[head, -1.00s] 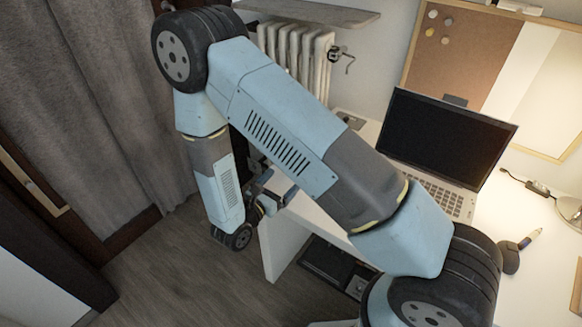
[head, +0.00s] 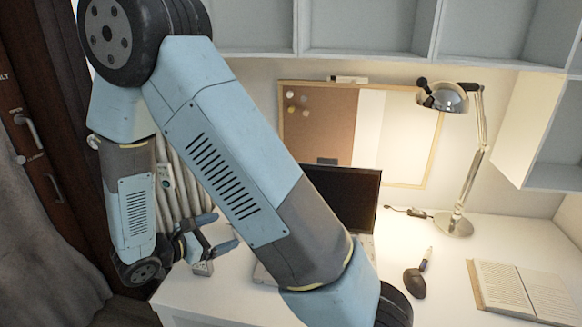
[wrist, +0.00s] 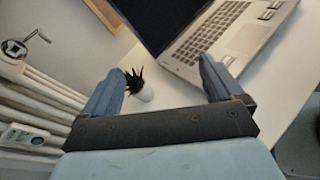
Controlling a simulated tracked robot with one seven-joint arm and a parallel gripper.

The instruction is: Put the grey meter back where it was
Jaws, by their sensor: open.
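My gripper (head: 222,232) is open over the left end of the white desk, and nothing shows between its fingers. It also shows in the wrist view (wrist: 159,72). A pale grey device with a small display (wrist: 22,137) sits against the radiator at the left of the wrist view. In the head view it shows left of my gripper (head: 165,177). It may be the grey meter; I cannot tell for sure. My gripper is apart from it. No other meter is seen, and my arm hides part of the desk.
A small plant in a white pot (wrist: 139,88) stands on the desk near the open laptop (wrist: 205,38). A lamp (head: 458,222), a mouse (head: 415,283) and an open book (head: 520,292) are farther right. Shelves (head: 365,30) hang above. The desk's right part has free room.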

